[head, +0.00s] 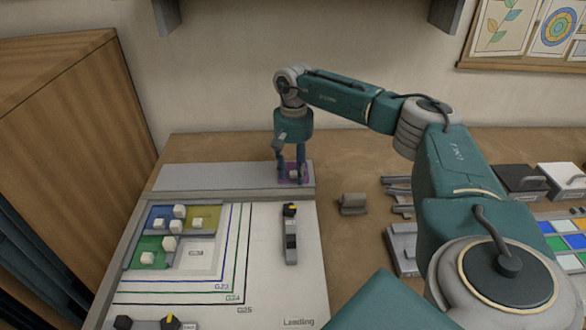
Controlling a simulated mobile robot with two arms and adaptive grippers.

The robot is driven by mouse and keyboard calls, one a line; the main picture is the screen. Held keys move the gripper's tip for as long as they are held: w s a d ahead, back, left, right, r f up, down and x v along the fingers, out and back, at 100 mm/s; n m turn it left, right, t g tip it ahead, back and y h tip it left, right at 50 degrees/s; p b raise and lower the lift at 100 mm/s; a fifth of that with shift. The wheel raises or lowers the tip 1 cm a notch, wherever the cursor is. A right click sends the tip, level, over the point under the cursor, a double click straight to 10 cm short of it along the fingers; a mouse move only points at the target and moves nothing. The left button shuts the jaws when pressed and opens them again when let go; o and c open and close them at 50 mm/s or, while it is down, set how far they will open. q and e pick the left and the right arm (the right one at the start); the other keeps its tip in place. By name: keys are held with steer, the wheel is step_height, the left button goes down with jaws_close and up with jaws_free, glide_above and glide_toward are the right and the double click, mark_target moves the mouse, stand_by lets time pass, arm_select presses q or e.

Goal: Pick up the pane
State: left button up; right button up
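A small purple pane (286,180) with a pale knob (294,174) lies at the right end of the grey strip behind the board. My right gripper (293,180) points down over it. Its two dark fingers stand apart, one on each side of the knob, and partly cover the pane. The gripper looks open, with a small gap beside the knob. Whether the fingertips touch the pane is too small to tell. My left gripper is not in view.
Blue, yellow and green panes (150,244) with pale knobs lie in the left part of the white board (265,270), beside a bare spot marked G28. A dark clamp (291,240) stands on the board. A grey block (352,204) and black-fronted bins (519,180) are to the right.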

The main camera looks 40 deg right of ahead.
steer(key=shift+c, duration=0.3)
jaws_close()
